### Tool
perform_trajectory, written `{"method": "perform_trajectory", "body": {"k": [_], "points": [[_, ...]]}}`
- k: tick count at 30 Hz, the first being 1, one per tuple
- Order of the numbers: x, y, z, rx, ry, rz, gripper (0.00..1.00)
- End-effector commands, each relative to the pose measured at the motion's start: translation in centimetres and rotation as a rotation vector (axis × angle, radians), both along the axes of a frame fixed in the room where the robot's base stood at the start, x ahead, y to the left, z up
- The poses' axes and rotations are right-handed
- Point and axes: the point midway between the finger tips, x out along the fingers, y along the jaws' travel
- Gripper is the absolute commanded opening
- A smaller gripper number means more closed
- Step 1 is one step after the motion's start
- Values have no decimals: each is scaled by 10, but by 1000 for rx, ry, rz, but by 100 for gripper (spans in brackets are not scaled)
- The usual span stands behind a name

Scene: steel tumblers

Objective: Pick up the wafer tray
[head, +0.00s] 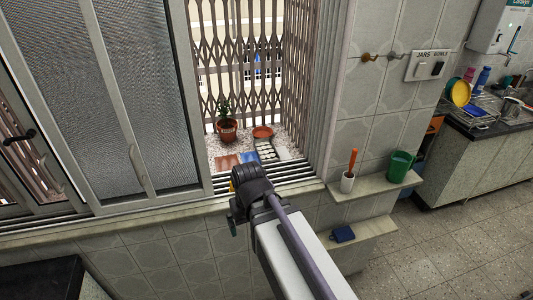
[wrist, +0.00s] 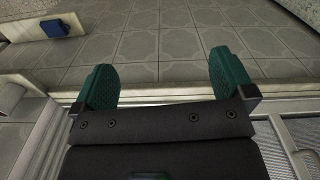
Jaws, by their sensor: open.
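A shallow tray (head: 258,145) with rows of pale round pieces lies on the speckled window ledge behind the lattice window opening. It looks like the wafer tray, though it is small in the head view. My gripper (wrist: 164,62) is open, with two green finger pads spread apart and nothing between them. The wrist view shows tiled surface beyond the fingers, and no tray.
On the ledge stand a potted plant (head: 227,129), a terracotta saucer (head: 263,132) and flat blue and reddish pieces. The sliding window (head: 150,90) covers the left side.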

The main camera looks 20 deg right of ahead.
Motion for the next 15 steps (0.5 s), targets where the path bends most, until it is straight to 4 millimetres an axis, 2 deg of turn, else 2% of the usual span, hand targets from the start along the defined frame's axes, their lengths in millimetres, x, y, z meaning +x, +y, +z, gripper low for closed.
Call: {"method": "perform_trajectory", "body": {"k": [1, 2, 5, 6, 9, 12, 13, 15], "points": [[33, -21, -5, 1, -2, -43, 100], [58, -35, -6, 3, -9, -69, 100], [158, -95, -10, 8, -80, -141, 100], [199, -124, -11, 7, -122, -162, 100], [291, -191, -10, -4, -233, -187, 100], [355, -228, -5, -21, -333, -172, 100], [367, -230, -4, -25, -358, -161, 100], [379, -232, 0, -37, -409, -138, 100]]}}
